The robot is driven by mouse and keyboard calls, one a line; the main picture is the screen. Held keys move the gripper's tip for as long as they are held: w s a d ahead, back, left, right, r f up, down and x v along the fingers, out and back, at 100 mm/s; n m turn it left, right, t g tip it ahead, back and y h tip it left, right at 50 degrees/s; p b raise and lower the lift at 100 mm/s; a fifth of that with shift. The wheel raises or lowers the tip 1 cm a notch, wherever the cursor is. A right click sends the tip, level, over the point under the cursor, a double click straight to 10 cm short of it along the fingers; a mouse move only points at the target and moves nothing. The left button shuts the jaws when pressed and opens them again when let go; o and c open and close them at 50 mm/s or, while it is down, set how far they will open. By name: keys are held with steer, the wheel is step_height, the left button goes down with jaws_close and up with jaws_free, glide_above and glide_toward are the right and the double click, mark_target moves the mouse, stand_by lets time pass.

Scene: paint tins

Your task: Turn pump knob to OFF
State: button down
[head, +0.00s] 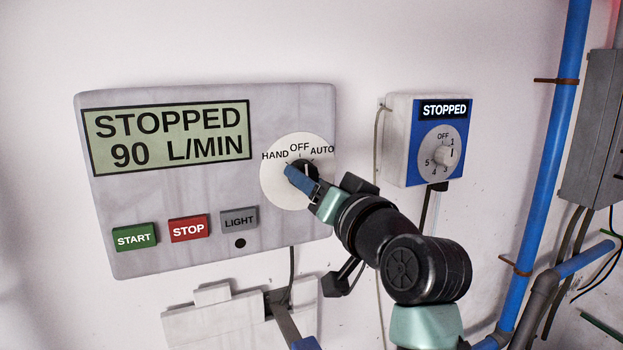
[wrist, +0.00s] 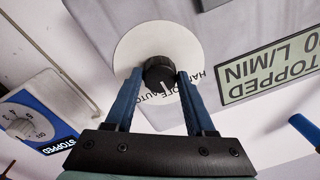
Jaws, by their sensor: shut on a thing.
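The pump panel (head: 205,262) is a grey box on the wall with a white round dial (head: 271,181) marked HAND, OFF and AUTO. Its black knob (head: 310,168) is partly hidden by my gripper (head: 299,174) in the head view. In the wrist view the knob (wrist: 158,73) sits between the two blue fingers of my gripper (wrist: 157,79), which is shut on it. The knob's white line points roughly toward the OFF side; its exact alignment is hard to tell. The panel's display (head: 170,137) reads STOPPED, 90 L/MIN.
START (head: 134,236), STOP (head: 189,228) and LIGHT (head: 239,219) buttons sit low on the panel. A smaller blue-faced control box (head: 405,150), also reading STOPPED, hangs close to the right. A blue pipe (head: 553,130) runs down the wall farther right.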

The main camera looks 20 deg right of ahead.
steer(key=shift+m, duration=0.4)
steer(key=shift+c, duration=1.2)
jaws_free()
steer(key=s+b, duration=0.5)
steer(key=s, duration=0.8)
steer(key=shift+d+f+b, duration=0.25)
steer(key=shift+d+b, duration=0.05)
steer(key=shift+d, duration=0.1)
steer(key=shift+a, duration=0.1)
